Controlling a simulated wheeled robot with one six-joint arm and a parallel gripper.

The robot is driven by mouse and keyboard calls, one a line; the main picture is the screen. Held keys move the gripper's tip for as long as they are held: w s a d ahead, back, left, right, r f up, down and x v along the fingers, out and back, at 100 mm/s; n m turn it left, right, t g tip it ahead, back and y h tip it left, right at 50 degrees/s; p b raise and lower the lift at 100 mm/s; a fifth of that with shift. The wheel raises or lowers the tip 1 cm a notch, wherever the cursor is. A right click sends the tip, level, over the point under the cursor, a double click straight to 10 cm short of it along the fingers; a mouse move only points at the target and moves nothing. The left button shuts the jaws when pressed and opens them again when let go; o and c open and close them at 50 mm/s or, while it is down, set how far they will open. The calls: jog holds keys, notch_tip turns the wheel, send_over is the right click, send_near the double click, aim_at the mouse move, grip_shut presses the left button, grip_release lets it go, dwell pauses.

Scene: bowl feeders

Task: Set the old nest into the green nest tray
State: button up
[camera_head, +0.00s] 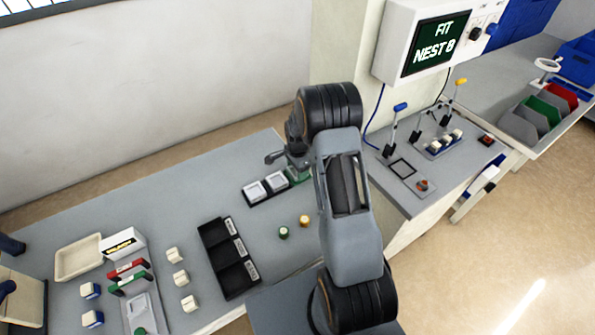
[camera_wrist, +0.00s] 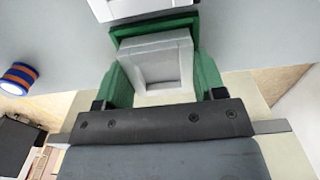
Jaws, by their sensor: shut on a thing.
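My gripper (camera_wrist: 160,95) is shut on a grey, square-hollowed nest (camera_wrist: 160,65), seen in the wrist view. In the head view, my gripper (camera_head: 290,164) is over the green tray (camera_head: 299,176), at the right end of a dark rack. The held nest is mostly hidden there by my arm.
A black three-compartment bin (camera_head: 228,257) and small green (camera_head: 284,232) and yellow (camera_head: 305,221) cylinders stand nearer. A screen (camera_head: 436,45) reads "FIT NEST 8". The table's back left is clear.

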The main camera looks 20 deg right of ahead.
jog(key=shift+f, duration=0.15)
jog(key=o, duration=1)
